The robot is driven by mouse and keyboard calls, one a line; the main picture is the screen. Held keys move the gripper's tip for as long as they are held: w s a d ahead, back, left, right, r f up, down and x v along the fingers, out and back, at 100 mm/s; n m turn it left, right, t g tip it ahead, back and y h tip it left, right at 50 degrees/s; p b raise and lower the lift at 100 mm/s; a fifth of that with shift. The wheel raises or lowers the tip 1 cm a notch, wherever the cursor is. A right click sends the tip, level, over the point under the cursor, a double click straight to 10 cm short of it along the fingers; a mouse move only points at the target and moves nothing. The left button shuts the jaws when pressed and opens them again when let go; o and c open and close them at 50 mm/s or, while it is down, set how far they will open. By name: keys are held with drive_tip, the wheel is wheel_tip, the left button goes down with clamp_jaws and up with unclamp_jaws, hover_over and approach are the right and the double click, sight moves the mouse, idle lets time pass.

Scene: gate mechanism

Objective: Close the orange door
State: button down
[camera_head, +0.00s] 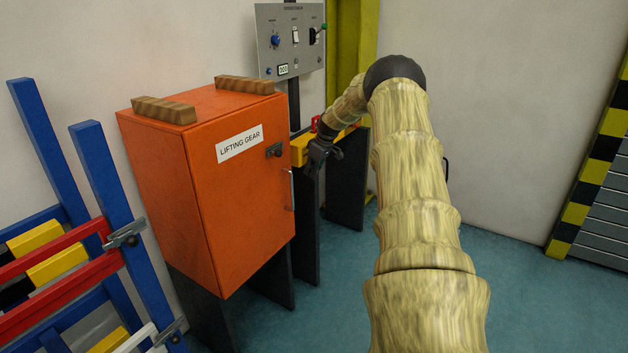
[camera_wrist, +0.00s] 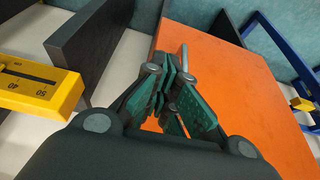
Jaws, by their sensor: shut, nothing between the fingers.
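The orange cabinet (camera_head: 170,190) stands on dark legs. Its orange door (camera_head: 248,205) bears a LIFTING GEAR label (camera_head: 240,144), a dark latch (camera_head: 274,150) and a metal handle (camera_head: 291,190). The door looks flush with the body; I see no clear gap. My gripper (camera_head: 315,160) is just right of the door's latch edge in the head view. In the wrist view my gripper (camera_wrist: 170,85) is shut and empty in front of the orange door (camera_wrist: 230,75). The handle (camera_wrist: 184,55) shows just beyond the fingertips; I cannot tell whether they touch it.
A grey control panel (camera_head: 290,40) stands behind the cabinet. A yellow device (camera_wrist: 38,86) is at the left in the wrist view. Wooden blocks (camera_head: 163,109) lie on the cabinet. A blue rack (camera_head: 110,185) stands at left. The teal floor (camera_head: 540,305) is clear at right.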

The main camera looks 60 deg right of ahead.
drive_tip(key=shift+v, duration=2.05)
drive_tip(key=shift+f, duration=0.1)
